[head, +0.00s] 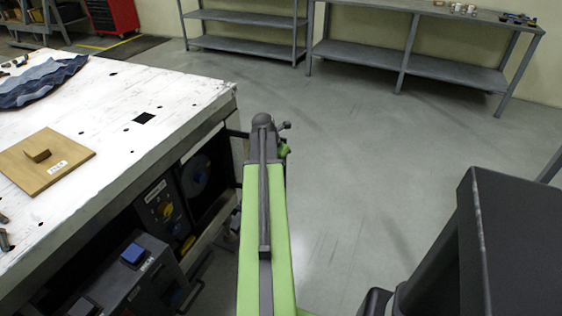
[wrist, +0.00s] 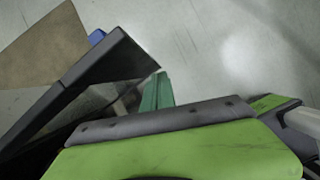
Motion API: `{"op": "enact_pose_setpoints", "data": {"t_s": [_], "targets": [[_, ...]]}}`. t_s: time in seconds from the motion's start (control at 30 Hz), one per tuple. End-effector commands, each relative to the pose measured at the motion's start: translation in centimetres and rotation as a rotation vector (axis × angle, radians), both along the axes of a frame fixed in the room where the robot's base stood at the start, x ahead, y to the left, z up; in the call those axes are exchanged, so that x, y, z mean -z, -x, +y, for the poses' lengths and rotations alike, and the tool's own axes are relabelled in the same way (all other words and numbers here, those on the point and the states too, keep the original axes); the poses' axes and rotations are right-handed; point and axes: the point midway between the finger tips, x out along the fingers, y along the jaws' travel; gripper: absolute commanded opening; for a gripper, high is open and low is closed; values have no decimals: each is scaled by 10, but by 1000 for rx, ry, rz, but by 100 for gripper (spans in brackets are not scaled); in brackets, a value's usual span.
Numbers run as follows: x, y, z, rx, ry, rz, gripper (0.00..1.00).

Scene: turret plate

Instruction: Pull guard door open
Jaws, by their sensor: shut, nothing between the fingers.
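A dark-framed panel with a see-through pane, which looks like the guard door (wrist: 72,88), slants across the left of the wrist view. In the head view, a black-framed opening with a round blue-grey disc (head: 196,176) shows under the white tabletop; I cannot clearly make out the door or its handle there. My gripper (wrist: 157,92) shows as narrow green fingers, shut and empty, close to the panel's right end. I cannot tell whether they touch it. In the head view my green arm hides most of the gripper.
The white table (head: 190,92) carries a wooden board (head: 42,162) and blue cloth (head: 40,82).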

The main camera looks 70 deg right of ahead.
Motion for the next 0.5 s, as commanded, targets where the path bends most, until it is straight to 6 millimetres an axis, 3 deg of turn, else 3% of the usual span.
{"op": "enact_pose_setpoints", "data": {"t_s": [0.17,0.37,0.4,0.5], "targets": [[0,1,10,-2,0,0,0],[0,4,47,-5,0,0,0],[-18,4,48,-4,0,0,0],[-45,5,55,-4,0,0,0]]}}
